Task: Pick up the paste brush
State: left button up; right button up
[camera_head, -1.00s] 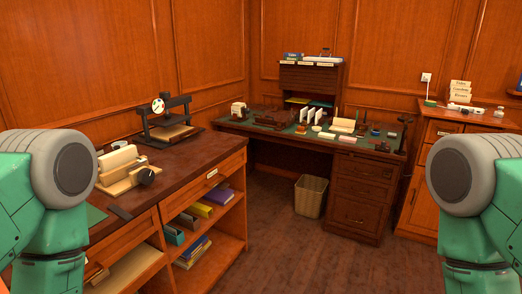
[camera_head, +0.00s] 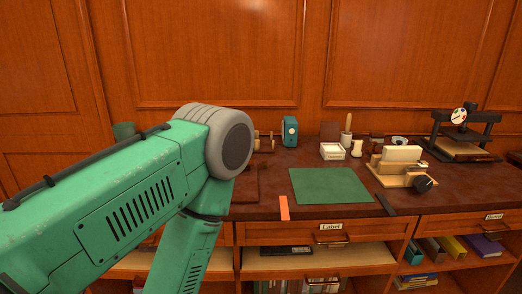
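An upright tool with a light wooden handle (camera_head: 348,124) stands at the back of the worktop, right of centre. It looks like a brush, but it is too small to tell for certain. Its lower end is in or against a small pale pot (camera_head: 345,140). My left arm fills the left side of the view, its grey-capped joint in front of the worktop's left part. The gripper of that arm is not visible. My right arm and gripper are out of view.
A green mat (camera_head: 330,186) lies on the dark worktop (camera_head: 385,228). A white box (camera_head: 332,151), a wooden jig (camera_head: 398,174) and a black press (camera_head: 462,140) stand behind and right. An orange strip (camera_head: 284,207) and a dark strip (camera_head: 385,204) lie at the front edge.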

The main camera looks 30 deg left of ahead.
aim_at(348, 120)
jog(key=u, duration=0.45)
jog(key=i+l, duration=0.3)
jog(key=i, duration=0.2)
jog(key=i+l, duration=0.35)
jog(key=i, duration=0.15)
jog(key=j+u, duration=0.05)
